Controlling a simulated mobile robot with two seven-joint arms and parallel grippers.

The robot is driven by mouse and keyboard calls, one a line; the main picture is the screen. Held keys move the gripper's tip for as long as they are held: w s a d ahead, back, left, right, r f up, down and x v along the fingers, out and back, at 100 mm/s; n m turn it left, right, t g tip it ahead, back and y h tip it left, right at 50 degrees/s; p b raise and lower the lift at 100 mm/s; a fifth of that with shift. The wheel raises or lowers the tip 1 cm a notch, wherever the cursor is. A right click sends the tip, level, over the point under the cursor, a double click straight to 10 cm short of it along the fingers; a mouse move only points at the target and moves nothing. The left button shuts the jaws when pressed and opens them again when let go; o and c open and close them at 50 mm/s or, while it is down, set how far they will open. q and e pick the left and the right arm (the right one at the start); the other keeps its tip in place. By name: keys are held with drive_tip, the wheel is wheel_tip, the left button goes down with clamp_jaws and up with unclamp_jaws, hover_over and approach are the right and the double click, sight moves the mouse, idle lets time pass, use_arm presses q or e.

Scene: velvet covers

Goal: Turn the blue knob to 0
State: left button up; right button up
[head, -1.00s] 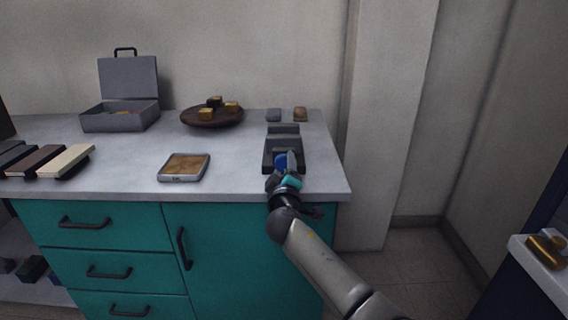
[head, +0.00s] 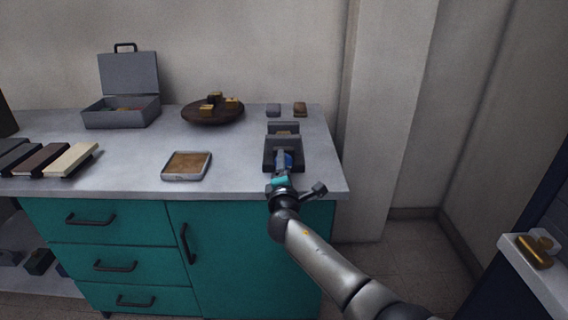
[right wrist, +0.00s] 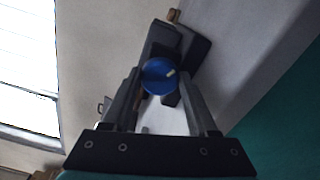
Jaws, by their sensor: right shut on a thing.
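The blue knob (right wrist: 158,77) sits on the front of a dark grey device (head: 270,152) near the right end of the counter. In the right wrist view the knob is round, with a pale pointer mark toward its upper right. My right gripper (right wrist: 160,85) has a finger on each side of the knob and is shut on it. In the head view my right gripper (head: 283,166) covers most of the knob. No 0 mark can be read. My left gripper is not in view.
The grey counter (head: 235,165) holds a tray with a brown surface (head: 187,166), a dark round dish (head: 212,116) with gold blocks, an open grey case (head: 122,108) and several book-like slabs (head: 72,160). A wall pillar (head: 375,120) stands right of the counter.

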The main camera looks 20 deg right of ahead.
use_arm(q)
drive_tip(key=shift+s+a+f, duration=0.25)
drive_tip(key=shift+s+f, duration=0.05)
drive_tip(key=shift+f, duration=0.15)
use_arm(e)
drive_tip(key=shift+n, duration=0.6)
drive_tip(key=o, duration=1.4)
drive_tip(key=shift+c, duration=0.2)
use_arm(q)
drive_tip(key=shift+p, duration=0.3)
use_arm(e)
drive_tip(key=shift+s, duration=0.1)
drive_tip(key=shift+s+a, duration=0.1)
drive_tip(key=shift+s, duration=0.15)
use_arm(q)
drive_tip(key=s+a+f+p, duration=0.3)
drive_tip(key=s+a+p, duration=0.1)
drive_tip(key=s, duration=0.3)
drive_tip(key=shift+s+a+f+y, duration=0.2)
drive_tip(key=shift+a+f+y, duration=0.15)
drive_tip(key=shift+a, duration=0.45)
use_arm(e)
drive_tip(key=v, duration=1.4)
drive_tip(key=shift+s, duration=0.25)
